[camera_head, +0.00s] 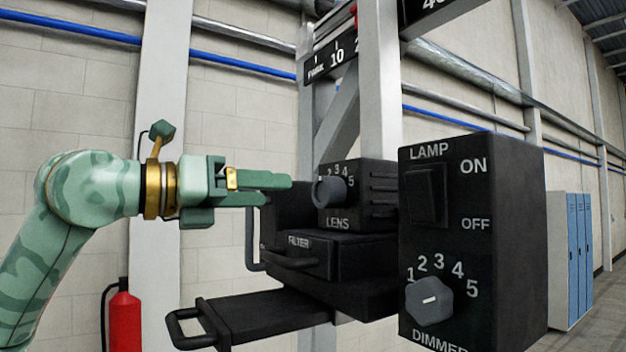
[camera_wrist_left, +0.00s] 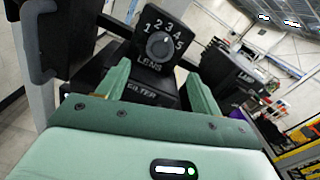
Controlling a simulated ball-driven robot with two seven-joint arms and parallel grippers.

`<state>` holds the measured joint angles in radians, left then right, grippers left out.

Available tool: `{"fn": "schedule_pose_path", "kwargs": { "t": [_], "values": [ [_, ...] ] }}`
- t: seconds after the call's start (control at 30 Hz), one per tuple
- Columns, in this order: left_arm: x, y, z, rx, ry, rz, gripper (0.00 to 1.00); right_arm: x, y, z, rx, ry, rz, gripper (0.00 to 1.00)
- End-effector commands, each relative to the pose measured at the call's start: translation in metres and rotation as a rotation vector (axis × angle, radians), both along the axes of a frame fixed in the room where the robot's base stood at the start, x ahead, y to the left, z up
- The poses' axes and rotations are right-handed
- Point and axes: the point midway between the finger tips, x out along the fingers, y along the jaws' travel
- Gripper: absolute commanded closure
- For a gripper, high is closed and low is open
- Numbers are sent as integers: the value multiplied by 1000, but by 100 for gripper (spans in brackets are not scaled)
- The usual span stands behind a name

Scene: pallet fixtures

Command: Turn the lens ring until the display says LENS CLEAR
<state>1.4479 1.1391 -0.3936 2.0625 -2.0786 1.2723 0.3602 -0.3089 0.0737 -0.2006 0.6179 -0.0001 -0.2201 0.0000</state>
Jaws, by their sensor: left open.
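The lens ring (camera_head: 329,191) is a round dark grey knob on a black box marked LENS, with numbers 1 to 5 arched over it. In the left wrist view the ring (camera_wrist_left: 160,46) shows face-on beyond the fingers; its small pale mark is too small to read surely. My left gripper (camera_head: 280,190), with green fingers, is open and empty just left of the ring. Its fingers (camera_wrist_left: 158,76) point at the lens box in the wrist view, with the ring between and beyond the tips. No display with lens wording is in view. My right gripper is not in view.
Below the lens box is a black FILTER drawer (camera_head: 311,256) with a bar handle. A lower black tray (camera_head: 262,314) juts left. A large black box (camera_head: 480,240) with LAMP switch and DIMMER knob (camera_head: 429,301) stands nearer, right. A scale plate (camera_head: 331,59) is above.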

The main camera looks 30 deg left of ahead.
Motion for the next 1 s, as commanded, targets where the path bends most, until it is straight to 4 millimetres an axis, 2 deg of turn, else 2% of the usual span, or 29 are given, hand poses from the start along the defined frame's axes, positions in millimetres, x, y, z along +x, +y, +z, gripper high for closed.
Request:
{"fn": "schedule_pose_path", "kwargs": {
  "t": [0.03,0.1,0.33,0.5,0.77,0.83,0.93,1.0],
  "values": [
    [11,-8,4,1,3,-5,34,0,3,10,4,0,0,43],
    [26,-16,4,-1,5,-5,34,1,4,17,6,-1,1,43],
    [62,-37,3,-1,2,-2,34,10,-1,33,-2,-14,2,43],
    [73,-43,1,-1,0,-1,34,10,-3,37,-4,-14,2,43],
    [75,-44,0,-1,1,0,34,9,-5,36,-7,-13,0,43],
    [75,-44,0,-1,1,0,48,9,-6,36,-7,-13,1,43],
    [74,-44,0,-1,1,0,76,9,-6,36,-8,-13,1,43],
    [74,-43,0,-1,1,0,79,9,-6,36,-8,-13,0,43]
  ]
}}
